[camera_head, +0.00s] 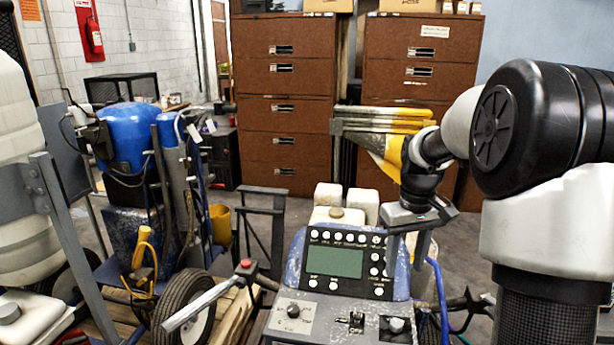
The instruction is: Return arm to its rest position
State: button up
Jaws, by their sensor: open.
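My arm (545,215) comes in from the right, with its large black joint and white link close to the camera. It reaches left and bends down at the wrist. My gripper (407,250) points down beside the right edge of the line striper's control panel (345,262). Its fingers look apart, with nothing seen between them. The lower fingertips are partly hidden near the panel, and I cannot tell whether they touch the machine.
The striper's handlebar (212,302) with a red button extends left. A blue-tank machine (128,138) stands at left, beside a large white tank (22,190). Brown drawer cabinets (285,105) line the back. A yellow folded item (385,118) shows behind my wrist. Some floor is clear before the cabinets.

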jog(key=s+a+r+t, duration=0.2)
jog(key=s+a+r, duration=0.7)
jog(key=s+r, duration=0.15)
jog(key=s+a+m+t, duration=0.1)
jog(key=s+a+t, duration=0.25)
jog(key=s, duration=0.95)
notch_tip(320, 180, up, 14)
jog(key=p, duration=1.4)
jog(key=shift+w+a+f, duration=0.2)
jog(key=shift+w+a, duration=0.05)
jog(key=shift+w, duration=0.05)
jog(key=shift+f, duration=0.1)
jog(key=c, duration=0.3)
jog(key=shift+d, duration=0.1)
jog(key=shift+c, duration=0.3)
